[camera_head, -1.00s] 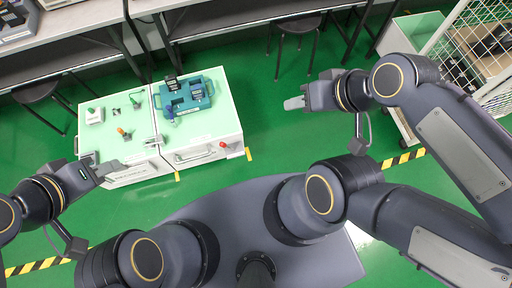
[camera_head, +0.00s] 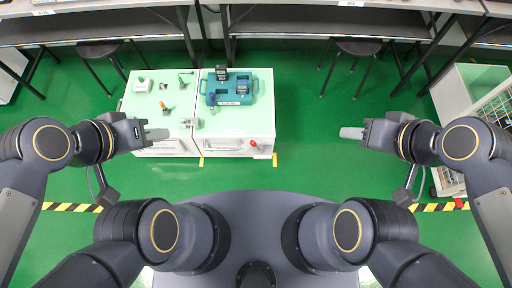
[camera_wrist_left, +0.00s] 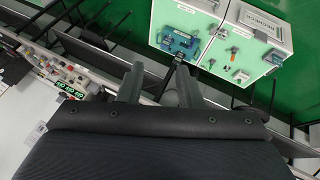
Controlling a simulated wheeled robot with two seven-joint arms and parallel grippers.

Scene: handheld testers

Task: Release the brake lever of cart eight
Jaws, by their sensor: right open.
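Two white carts with pale green tops stand side by side, the left cart (camera_head: 147,112) and the right cart (camera_head: 262,118). I cannot read a number on either. A lever with a red knob (camera_head: 253,143) is at the right cart's front; I cannot tell whether it is the brake lever. A small orange-handled lever (camera_head: 165,106) stands on the left cart's top. My left gripper (camera_head: 160,134) is near the left cart's front edge, with its fingers apart and empty in the left wrist view (camera_wrist_left: 160,85). My right gripper (camera_head: 350,133) is open and empty, right of the carts.
A teal case (camera_head: 230,93) with dark devices lies on the right cart. Long benches (camera_head: 100,30) and stools (camera_head: 360,47) stand behind. A mesh-sided trolley (camera_head: 455,95) is at the right. Green floor (camera_head: 310,120) is clear between the right cart and the right gripper.

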